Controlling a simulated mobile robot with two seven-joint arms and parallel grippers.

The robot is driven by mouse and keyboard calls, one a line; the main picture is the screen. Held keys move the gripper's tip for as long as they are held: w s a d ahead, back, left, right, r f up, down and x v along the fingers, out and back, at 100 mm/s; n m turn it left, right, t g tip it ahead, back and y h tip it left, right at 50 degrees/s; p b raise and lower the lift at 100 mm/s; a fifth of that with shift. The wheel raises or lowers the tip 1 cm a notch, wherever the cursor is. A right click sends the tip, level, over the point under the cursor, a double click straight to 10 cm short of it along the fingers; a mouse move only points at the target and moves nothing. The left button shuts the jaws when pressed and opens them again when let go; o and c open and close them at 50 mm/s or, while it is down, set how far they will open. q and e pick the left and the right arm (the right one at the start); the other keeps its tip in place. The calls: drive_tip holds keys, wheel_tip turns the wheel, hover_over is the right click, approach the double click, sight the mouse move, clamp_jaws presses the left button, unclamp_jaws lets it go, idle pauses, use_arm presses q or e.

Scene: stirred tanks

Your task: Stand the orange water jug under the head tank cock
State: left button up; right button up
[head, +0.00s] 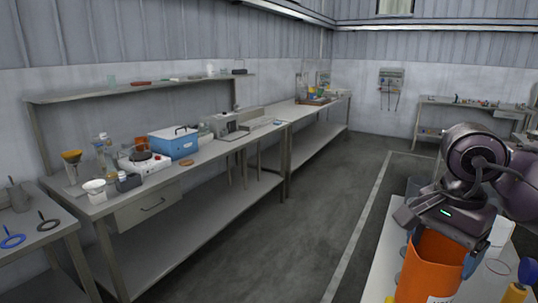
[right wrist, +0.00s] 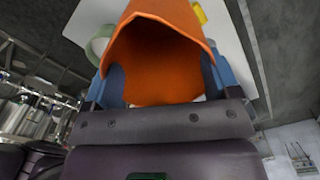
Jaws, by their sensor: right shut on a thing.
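The orange water jug (head: 428,268) is at the lower right of the head view, its lower part cut off by the frame edge. My right gripper (head: 440,240) is shut on it near its top. In the right wrist view the open mouth of the jug (right wrist: 165,45) faces the camera, between the blue fingers of my right gripper (right wrist: 163,88). I cannot tell whether the jug touches the white table below. My left gripper is not in view. I cannot make out the head tank or its cock.
A white-topped table (head: 378,262) with several small items lies under the jug. A long grey bench (head: 215,155) with a blue box (head: 173,143) runs along the left wall. Steel vessels (right wrist: 30,118) stand at the left of the wrist view. The floor between is clear.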

drive_tip(key=shift+w+f+n, duration=0.25)
drive_tip(key=shift+w+n, duration=0.1)
drive_tip(key=shift+n, duration=0.35)
drive_tip(key=f+n, duration=0.1)
drive_tip(key=w+f+n, duration=0.1)
drive_tip(key=n, duration=0.1)
drive_tip(key=w+a+f+n, duration=0.1)
drive_tip(key=n, duration=0.1)
drive_tip(key=shift+w+f, duration=0.25)
drive_tip(key=shift+f, duration=0.1)
drive_tip(key=a+f+n, duration=0.2)
drive_tip(key=f+n, duration=0.1)
drive_tip(key=f, duration=0.3)
drive_tip(key=a+f+n, duration=0.2)
drive_tip(key=a+f, duration=0.1)
drive_tip(key=f, duration=0.4)
drive_tip(key=shift+s+a+f+n, duration=0.2)
drive_tip(key=shift+a+n, duration=0.15)
drive_tip(key=shift+n, duration=0.05)
drive_tip(key=shift+a, duration=0.1)
